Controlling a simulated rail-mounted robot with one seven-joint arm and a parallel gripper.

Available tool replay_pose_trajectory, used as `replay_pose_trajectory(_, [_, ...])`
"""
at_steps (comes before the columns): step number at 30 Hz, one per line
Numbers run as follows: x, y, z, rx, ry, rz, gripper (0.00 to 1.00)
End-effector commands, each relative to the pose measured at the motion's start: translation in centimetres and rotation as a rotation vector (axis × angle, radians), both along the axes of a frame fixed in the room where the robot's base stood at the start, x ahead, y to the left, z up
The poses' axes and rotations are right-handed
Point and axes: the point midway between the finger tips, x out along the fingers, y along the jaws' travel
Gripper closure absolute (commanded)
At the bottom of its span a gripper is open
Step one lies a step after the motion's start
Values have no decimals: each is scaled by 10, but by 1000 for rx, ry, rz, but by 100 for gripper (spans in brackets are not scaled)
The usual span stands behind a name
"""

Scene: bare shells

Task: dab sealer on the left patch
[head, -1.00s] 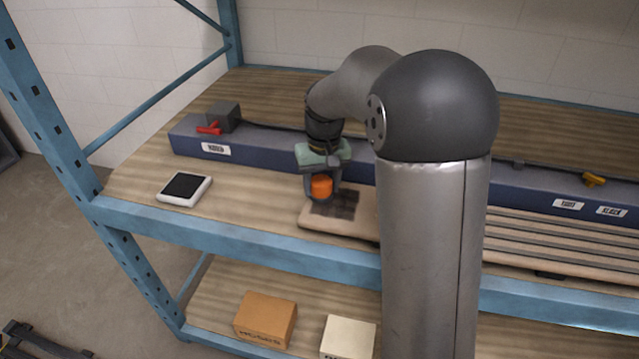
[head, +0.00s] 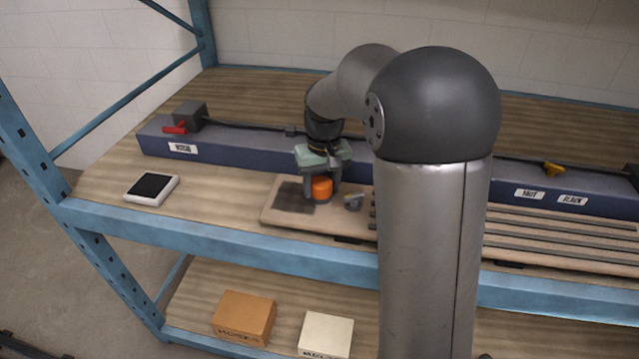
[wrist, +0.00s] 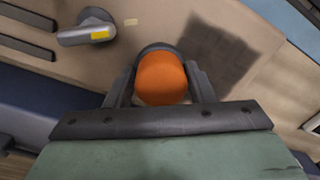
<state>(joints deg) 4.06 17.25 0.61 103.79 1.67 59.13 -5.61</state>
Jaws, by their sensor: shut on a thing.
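My gripper (head: 321,186) is shut on an orange, round-topped dabber (head: 321,188), also seen between the fingers in the wrist view (wrist: 161,78). The dabber is over the beige board. I cannot tell whether it touches the board. A dark square patch (head: 294,197) lies on the left part of the board (head: 335,222), just left of the dabber.
A grey lever with a yellow label (wrist: 88,30) stands on the board near my gripper. A long blue beam (head: 240,155) runs behind, with a red-handled grey box (head: 190,115). A white device (head: 152,188) lies at left. Dark slats (head: 560,235) are at right.

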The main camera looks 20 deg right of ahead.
Motion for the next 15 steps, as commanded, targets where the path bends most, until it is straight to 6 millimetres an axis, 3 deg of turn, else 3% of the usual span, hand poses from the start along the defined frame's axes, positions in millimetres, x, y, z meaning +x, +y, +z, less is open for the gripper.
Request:
replay_pose_trajectory(3, [0,0,22,0,-4,0,69])
replay_pose_trajectory(15, [0,1,57,0,0,1,69])
